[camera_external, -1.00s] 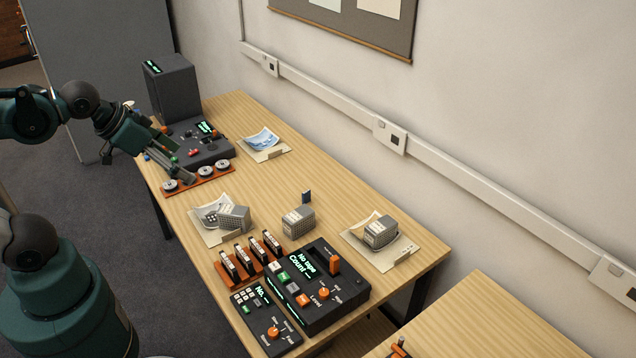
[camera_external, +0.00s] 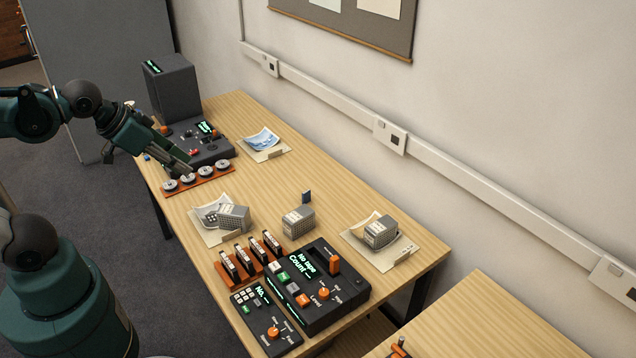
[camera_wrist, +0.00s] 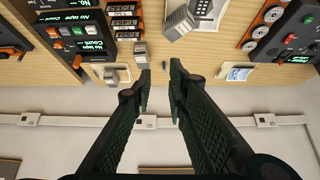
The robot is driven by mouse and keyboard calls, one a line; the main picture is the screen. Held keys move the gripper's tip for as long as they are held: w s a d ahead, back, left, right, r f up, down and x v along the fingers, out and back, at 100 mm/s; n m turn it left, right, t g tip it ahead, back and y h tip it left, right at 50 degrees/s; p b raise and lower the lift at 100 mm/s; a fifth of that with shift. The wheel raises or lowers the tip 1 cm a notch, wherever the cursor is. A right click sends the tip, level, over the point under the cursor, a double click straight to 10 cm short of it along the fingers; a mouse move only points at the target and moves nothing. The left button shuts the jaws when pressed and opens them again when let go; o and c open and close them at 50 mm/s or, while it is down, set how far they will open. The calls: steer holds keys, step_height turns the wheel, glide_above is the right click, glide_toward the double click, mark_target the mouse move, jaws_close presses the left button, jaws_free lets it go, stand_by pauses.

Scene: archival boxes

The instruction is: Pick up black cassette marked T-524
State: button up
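Several black cassettes (camera_external: 248,257) with pale labels stand upright in an orange rack (camera_external: 225,277) in front of the tape machine. In the wrist view the cassettes (camera_wrist: 124,22) show at the upper left with their labels facing me. The labels are too small to read, so I cannot tell which one is T-524. My gripper (camera_external: 188,163) is in the air near the row of reels, well away from the rack. In the wrist view my gripper (camera_wrist: 161,71) has its two fingers apart with nothing between them.
A black tape machine (camera_external: 318,290) and a small keypad unit (camera_external: 267,322) stand beside the rack. Grey boxes (camera_external: 298,221) and paper trays (camera_external: 382,262) lie behind. Reels on an orange holder (camera_external: 200,183) sit near my gripper. The wall bounds the table's back.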

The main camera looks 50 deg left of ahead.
steer(key=shift+w+m, duration=0.9)
steer(key=shift+w, duration=0.25)
steer(key=m+g+p, duration=0.1)
steer(key=m+g, duration=0.6)
steer(key=m, duration=0.8)
glide_above(271, 239)
steer(key=f, duration=2)
steer(key=shift+s+a, duration=0.15)
steer(key=shift+a, duration=0.1)
steer(key=shift+d+f+m, duration=0.25)
steer(key=shift+f+m, duration=0.25)
steer(key=shift+f, duration=0.25)
steer(key=shift+f, duration=1.3)
steer(key=shift+f, duration=0.15)
